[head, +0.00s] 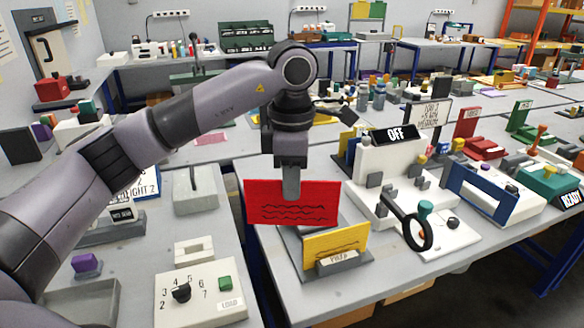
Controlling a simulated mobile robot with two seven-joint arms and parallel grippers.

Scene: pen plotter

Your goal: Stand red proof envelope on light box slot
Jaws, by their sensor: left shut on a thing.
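My left gripper (291,188) points down and is shut on the top edge of the red proof envelope (322,208). The envelope is upright, its broad face with dark wavy lines toward me. It hangs over a grey stand (292,248), behind a yellow card (345,240) standing in a small labelled holder. The envelope's lower edge overlaps the stand in the picture, so I cannot tell whether it touches. A white device (400,165) with a black OFF sign (393,135) stands just to the right. No slot is clearly labelled as the light box's. My right gripper is out of view.
A black-ringed magnifier (417,232) stands in front of the white device. A white dial box (202,295) with a green button sits at the front left. A blue frame (482,195) stands farther right.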

